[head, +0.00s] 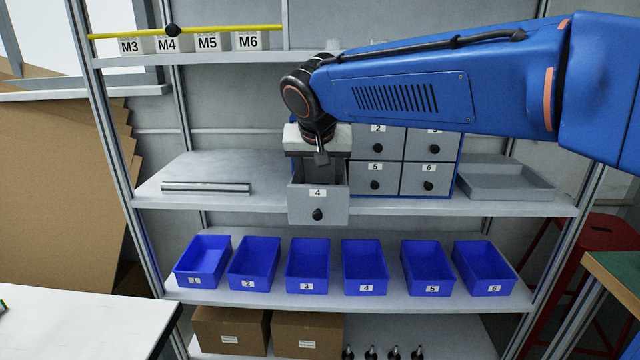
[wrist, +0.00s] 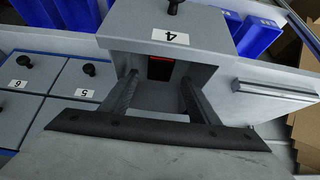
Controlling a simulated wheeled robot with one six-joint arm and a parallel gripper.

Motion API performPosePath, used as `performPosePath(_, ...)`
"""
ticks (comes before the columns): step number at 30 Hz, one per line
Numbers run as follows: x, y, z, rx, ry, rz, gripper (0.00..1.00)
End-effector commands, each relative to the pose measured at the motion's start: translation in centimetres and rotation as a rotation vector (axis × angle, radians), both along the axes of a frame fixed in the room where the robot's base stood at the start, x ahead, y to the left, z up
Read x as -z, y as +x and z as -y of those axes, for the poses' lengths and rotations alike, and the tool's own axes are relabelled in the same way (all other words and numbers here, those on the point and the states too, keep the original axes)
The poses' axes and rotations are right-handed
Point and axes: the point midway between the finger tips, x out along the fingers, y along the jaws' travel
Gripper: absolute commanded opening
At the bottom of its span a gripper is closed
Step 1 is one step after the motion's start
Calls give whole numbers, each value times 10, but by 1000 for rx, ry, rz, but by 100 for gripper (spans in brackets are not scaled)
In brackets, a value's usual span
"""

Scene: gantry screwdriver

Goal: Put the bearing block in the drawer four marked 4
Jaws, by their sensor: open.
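Drawer four, marked 4 (head: 318,205), is pulled out of the small grey cabinet on the middle shelf. Its front also shows at the top of the wrist view (wrist: 200,38). My gripper (head: 318,172) is over the open drawer and points down into it. In the wrist view my gripper (wrist: 159,80) has its two fingers apart, with a gap between them. A small dark piece with a reddish edge (wrist: 160,68) shows inside the drawer near the fingertips. I cannot tell whether it is the bearing block. No bearing block shows clearly elsewhere.
Closed drawers 5 (head: 375,180) and 6 (head: 427,180) are right of drawer four. A grey tray (head: 505,183) stands at the shelf's right, and metal bars (head: 206,188) lie at its left. Several blue bins (head: 307,265) fill the shelf below. The middle shelf's left part is mostly free.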

Motion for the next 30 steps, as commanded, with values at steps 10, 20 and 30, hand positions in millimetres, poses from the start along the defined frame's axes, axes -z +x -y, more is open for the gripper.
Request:
performPosePath(10, -51, -33, -2, -1, 1, 1, 55)
performPosePath(20, -65, -42, -1, 0, 0, 0, 55)
performPosePath(30, -65, -42, -1, 0, 0, 0, 55)
